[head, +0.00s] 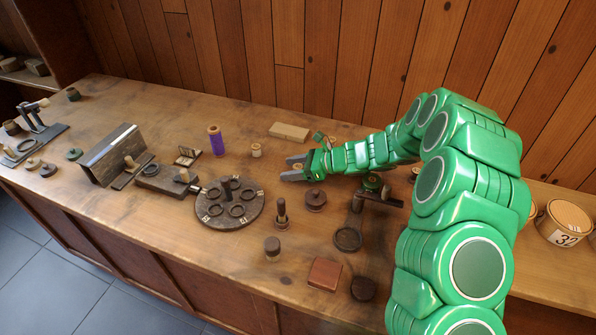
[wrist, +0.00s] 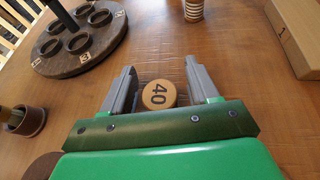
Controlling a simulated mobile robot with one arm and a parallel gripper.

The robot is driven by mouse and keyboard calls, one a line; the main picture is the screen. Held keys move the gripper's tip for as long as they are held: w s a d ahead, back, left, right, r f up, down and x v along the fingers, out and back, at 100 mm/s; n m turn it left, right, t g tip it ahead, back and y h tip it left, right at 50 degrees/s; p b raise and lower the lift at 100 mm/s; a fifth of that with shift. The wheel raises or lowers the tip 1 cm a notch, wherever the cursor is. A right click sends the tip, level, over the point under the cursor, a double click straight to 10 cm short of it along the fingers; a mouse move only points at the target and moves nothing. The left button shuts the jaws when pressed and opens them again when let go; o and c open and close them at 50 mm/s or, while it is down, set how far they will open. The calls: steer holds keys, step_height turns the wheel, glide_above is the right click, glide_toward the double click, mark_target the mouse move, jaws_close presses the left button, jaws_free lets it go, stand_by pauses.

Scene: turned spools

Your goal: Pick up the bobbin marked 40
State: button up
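The bobbin marked 40 (wrist: 158,95) shows in the wrist view as a round tan end face with black digits, which appear turned. It lies between the two grey fingers of my gripper (wrist: 159,72), close to the palm. The fingers are open, with a visible gap on the right side and a narrower one on the left. In the head view my gripper (head: 287,168) is low over the table's middle, pointing left. A small tan patch of the bobbin (head: 298,167) shows between its fingers. Whether the bobbin touches the table is hidden.
A dark round rack with rings (head: 230,222) stands left of my gripper. A purple spool (head: 217,144), a small pale spool (head: 256,150) and a wooden block (head: 289,131) are behind.

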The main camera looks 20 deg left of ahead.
steer(key=c, duration=0.9)
steer(key=shift+r, duration=0.1)
steer(key=shift+r, duration=0.3)
steer(key=r, duration=0.3)
steer(key=shift+s+d, duration=0.15)
steer(key=shift+s, duration=0.05)
steer(key=s+d+r, duration=0.7)
steer(key=s+r, duration=0.2)
steer(key=s, duration=0.2)
steer(key=shift+d, duration=0.3)
